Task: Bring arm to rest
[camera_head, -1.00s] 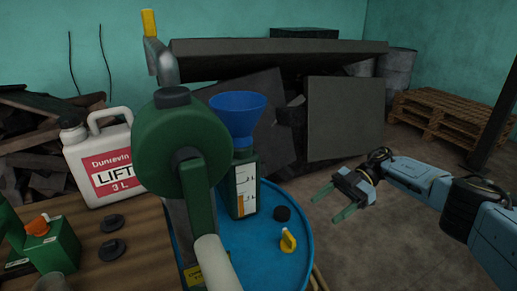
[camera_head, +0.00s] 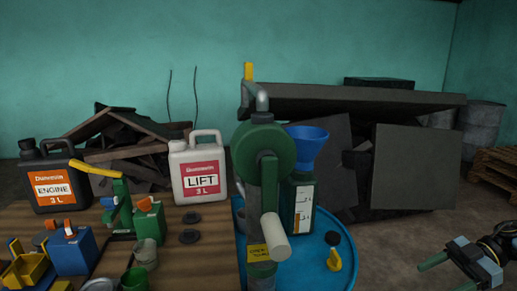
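My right gripper (camera_head: 445,276) is at the lower right edge in the head view. Its two green fingers point left and stand apart, with nothing between them. It is over the floor, to the right of the blue drum top (camera_head: 313,276) and touching nothing that I can see. My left gripper and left arm are not in view.
A green crank pump (camera_head: 264,150) and a green jug (camera_head: 297,205) with a blue funnel (camera_head: 306,147) stand at the drum. The wooden table (camera_head: 205,262) at left holds a white LIFT can (camera_head: 198,170), a black ENGINE can (camera_head: 55,183) and small containers.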

